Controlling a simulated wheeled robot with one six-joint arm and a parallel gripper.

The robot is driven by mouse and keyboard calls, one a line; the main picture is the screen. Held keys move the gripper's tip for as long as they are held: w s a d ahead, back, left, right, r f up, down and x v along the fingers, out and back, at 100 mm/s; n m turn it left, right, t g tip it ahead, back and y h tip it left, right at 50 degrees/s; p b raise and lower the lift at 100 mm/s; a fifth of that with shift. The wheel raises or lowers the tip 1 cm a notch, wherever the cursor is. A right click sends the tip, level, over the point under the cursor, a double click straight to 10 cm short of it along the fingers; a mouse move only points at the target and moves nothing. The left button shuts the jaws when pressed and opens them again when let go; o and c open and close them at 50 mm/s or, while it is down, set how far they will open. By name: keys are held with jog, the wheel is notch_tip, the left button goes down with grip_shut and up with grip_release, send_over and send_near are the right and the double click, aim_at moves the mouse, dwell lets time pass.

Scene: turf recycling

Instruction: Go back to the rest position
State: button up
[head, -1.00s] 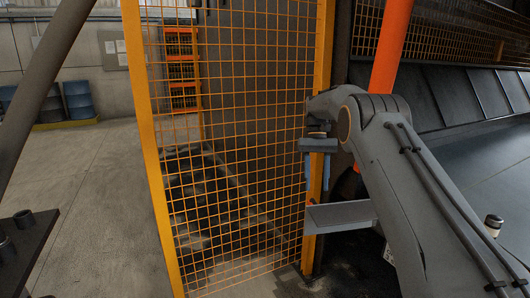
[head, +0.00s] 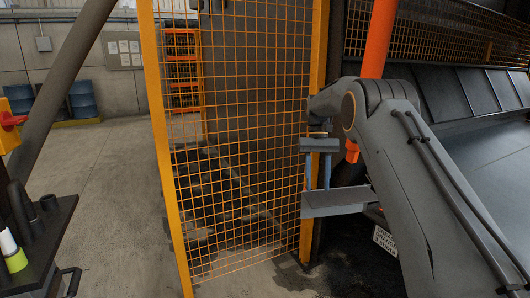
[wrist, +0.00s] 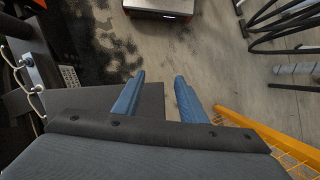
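My gripper (head: 318,175) hangs from the end of my bent arm, fingers down, in front of the right post of the orange mesh panel in the head view. In the wrist view its two blue fingers (wrist: 157,90) stand apart with a clear gap and nothing between them, so it is open and empty. A flat grey plate (head: 338,202) shows just below the gripper in the head view; I cannot tell whether they touch.
The orange mesh panel (head: 235,130) stands close ahead. A dark machine with sloped panels (head: 462,98) is on the right. A black cart (head: 50,235) with a green-and-white item (head: 14,255) is at lower left. Open concrete floor (head: 105,180) lies behind it; blue barrels (head: 83,98) stand farther back.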

jog(key=s+d+f+t, duration=0.1)
jog(key=s+f+t, duration=0.1)
jog(key=s, duration=1.8)
jog(key=s+f+t, duration=0.2)
jog(key=s, duration=1.7)
jog(key=shift+s+d+f+p, duration=0.3)
jog(key=shift+s+d+p, duration=0.05)
jog(key=shift+s+p, duration=0.1)
jog(key=shift+w, duration=0.1)
